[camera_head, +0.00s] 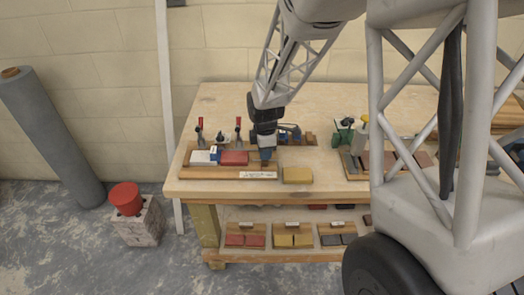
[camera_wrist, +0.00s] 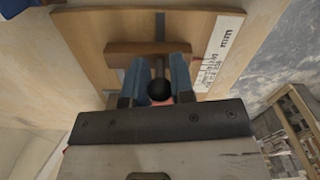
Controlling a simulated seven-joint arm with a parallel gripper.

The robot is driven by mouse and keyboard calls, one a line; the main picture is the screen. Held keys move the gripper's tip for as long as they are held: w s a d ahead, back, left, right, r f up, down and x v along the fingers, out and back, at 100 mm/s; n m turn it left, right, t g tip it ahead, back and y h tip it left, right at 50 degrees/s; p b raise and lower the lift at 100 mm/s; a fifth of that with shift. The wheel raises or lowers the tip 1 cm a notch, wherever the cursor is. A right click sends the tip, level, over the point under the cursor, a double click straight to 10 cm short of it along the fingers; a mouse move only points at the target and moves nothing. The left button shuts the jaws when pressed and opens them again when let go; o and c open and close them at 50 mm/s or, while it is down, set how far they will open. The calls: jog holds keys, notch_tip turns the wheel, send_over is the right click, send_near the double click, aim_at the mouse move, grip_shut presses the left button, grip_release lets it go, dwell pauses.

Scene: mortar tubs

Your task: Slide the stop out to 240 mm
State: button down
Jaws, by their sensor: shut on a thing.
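The jig (camera_head: 210,172) is a wooden board at the left of the bench, with a white millimetre scale (camera_head: 258,175) on its front edge. The scale also shows in the wrist view (camera_wrist: 217,52), its numbers too small to read. The stop (camera_wrist: 148,48) is a brown wooden bar lying across a grey slot (camera_wrist: 160,26) in the board. My gripper (camera_wrist: 158,68) has its blue fingers shut around a dark, round-ended knob (camera_wrist: 160,90) beside the stop. In the head view my gripper (camera_head: 265,152) points down at the jig's right part and hides the stop.
A grey block (camera_head: 203,157) and a red block (camera_head: 235,158) lie in the jig, with red-handled clamps (camera_head: 238,128) behind. A yellow block (camera_head: 297,175) lies just right of the scale. A green tool (camera_head: 343,132) stands farther right. Labelled trays (camera_head: 293,241) sit on the lower shelf.

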jog(key=c, duration=1)
grip_release()
jog(key=shift+r, duration=0.2)
jog(key=shift+r, duration=3.7)
jog(key=shift+r, duration=0.1)
